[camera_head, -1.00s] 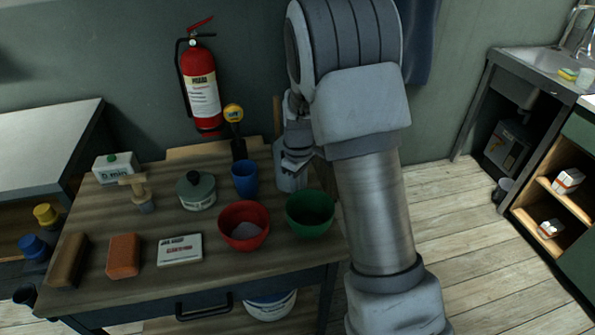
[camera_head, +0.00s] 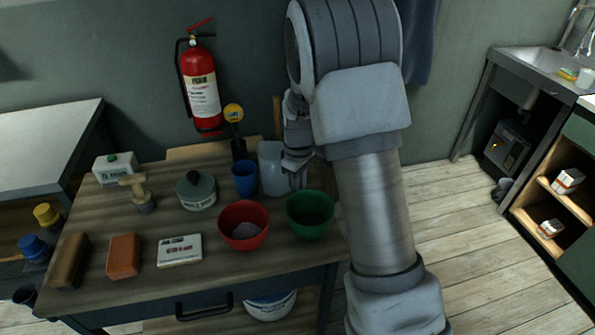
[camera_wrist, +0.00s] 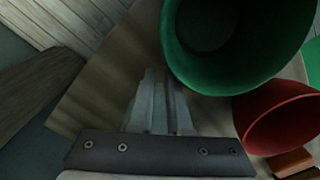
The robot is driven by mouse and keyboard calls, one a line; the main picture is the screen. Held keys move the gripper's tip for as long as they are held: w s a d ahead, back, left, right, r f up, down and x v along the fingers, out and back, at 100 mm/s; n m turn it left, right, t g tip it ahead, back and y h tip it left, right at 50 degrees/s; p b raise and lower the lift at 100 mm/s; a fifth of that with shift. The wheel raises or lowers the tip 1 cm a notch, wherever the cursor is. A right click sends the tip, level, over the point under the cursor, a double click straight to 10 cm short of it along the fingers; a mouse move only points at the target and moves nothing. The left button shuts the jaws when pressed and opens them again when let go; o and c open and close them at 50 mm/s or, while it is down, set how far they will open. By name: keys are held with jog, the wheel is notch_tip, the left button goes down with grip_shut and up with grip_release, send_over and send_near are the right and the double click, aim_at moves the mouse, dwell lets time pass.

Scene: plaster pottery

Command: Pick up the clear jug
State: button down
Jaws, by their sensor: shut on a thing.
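The clear jug (camera_head: 271,168) is a pale, see-through vessel at the back right of the wooden table, just right of the blue cup. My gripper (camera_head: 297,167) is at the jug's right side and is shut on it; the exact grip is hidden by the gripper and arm. The jug looks upright; I cannot tell whether its base is clear of the table. In the wrist view, the gripper's fingers (camera_wrist: 160,108) show close together beside the green bowl, and the jug is hard to make out there.
The blue cup (camera_head: 245,179), green bowl (camera_head: 310,214) and red bowl (camera_head: 243,225) stand close by. A lidded pot (camera_head: 197,191), a white box (camera_head: 180,251) and an orange block (camera_head: 123,255) lie further left. A fire extinguisher (camera_head: 201,92) hangs on the wall behind.

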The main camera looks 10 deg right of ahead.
jog(key=shift+r, duration=0.1)
dwell(0.6)
jog(key=shift+r+p, duration=0.65)
jog(key=shift+r, duration=4.25)
jog(key=shift+r, duration=0.1)
